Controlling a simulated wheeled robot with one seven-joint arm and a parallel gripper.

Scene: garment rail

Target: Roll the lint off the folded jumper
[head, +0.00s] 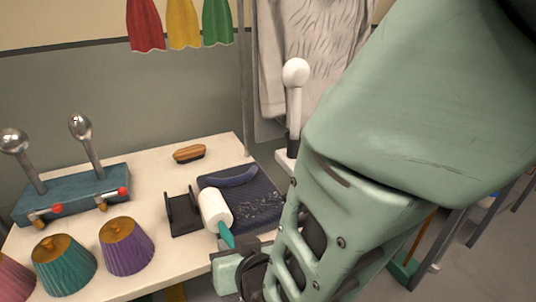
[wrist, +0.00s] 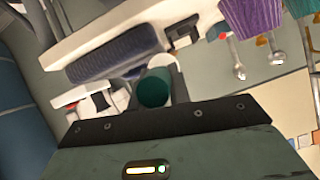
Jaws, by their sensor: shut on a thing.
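The folded jumper (head: 259,204) is dark navy and lies on the cream table, with pale lint specks on its right part. The lint roller (head: 215,208) has a white head and a teal handle. Its head is at the jumper's left edge in the head view; I cannot tell whether it touches. My gripper (head: 229,246) is shut on the roller's handle, partly hidden by my arm. In the wrist view the teal handle end (wrist: 154,88) points at the camera, and the jumper (wrist: 118,53) shows behind it.
A black stand (head: 182,213) is just left of the roller. A wooden brush (head: 189,153) lies behind. Purple (head: 127,246) and teal (head: 64,264) pleated shades stand front left, near a blue block with metal-ball posts (head: 75,195). A white ball-topped post (head: 295,95) rises at the right.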

